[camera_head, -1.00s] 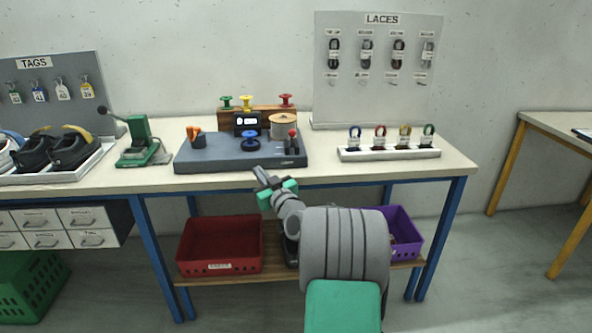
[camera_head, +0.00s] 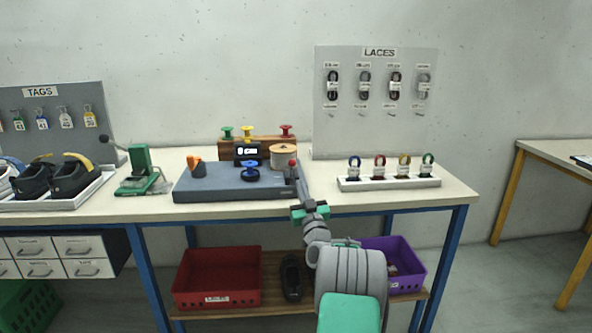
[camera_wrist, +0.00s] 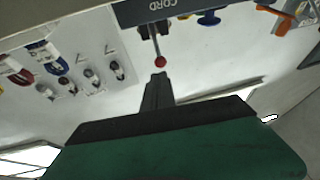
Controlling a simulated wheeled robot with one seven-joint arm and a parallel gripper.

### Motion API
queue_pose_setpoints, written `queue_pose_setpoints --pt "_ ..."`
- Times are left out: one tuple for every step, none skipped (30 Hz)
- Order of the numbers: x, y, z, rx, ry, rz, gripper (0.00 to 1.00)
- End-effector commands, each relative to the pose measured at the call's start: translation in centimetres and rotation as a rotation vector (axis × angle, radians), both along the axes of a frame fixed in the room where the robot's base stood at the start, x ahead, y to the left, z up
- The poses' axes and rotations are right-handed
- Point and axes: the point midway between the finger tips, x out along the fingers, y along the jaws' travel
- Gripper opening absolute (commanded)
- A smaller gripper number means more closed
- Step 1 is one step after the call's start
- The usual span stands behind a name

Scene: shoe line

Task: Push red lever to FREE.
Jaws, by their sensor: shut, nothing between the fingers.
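The red-knobbed lever (camera_head: 292,162) stands at the right end of the grey-blue fixture (camera_head: 222,187) on the bench. In the wrist view its red ball (camera_wrist: 160,62) is just ahead of my fingertips, on a thin stem below a dark edge lettered CORD. My gripper (camera_head: 298,172) is shut and empty, beside the lever in the head view. In the wrist view my gripper (camera_wrist: 158,77) points at the ball; I cannot tell whether they touch. My arm hides the fixture's right end, and no FREE mark is readable.
A blue knob (camera_head: 250,172) and an orange-handled part (camera_head: 196,167) sit on the fixture. A spool (camera_head: 283,155) stands behind. A white rack of coloured loops (camera_head: 388,183) lies to the right, with bare bench between.

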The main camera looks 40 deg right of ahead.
Motion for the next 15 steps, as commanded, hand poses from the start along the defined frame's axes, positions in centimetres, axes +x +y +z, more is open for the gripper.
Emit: queue_pose_setpoints --pt "1.0 -0.3 0.6 -0.001 0.0 0.002 0.0" --pt "1.6 -0.6 0.8 -0.001 0.0 0.003 0.0" --pt "2.3 -0.9 1.1 0.0 0.0 0.003 0.0" --pt "2.9 -1.1 1.3 -0.001 0.0 0.003 0.0" --pt "3.3 -1.4 1.5 -0.001 0.0 0.002 0.0" --pt "3.9 -1.7 1.7 0.0 0.0 0.002 0.0" --pt "4.3 -1.9 1.9 -0.001 0.0 0.002 0.0" --pt "4.7 -2.1 2.1 0.001 0.0 0.001 0.0" --pt "5.1 -2.3 2.2 0.001 0.0 0.001 0.0" --pt "5.4 -2.4 2.3 0.0 0.0 0.002 0.0" --pt "5.6 -2.5 2.4 0.001 0.0 0.001 0.0" --pt "5.8 -2.7 2.5 0.001 0.001 0.001 0.0" --pt "5.9 -2.7 2.5 0.002 0.001 0.0 0.0" --pt "6.0 -2.8 2.5 0.001 0.0 0.0 0.0" --pt "6.0 -2.8 2.6 0.001 0.0 0.0 0.0"
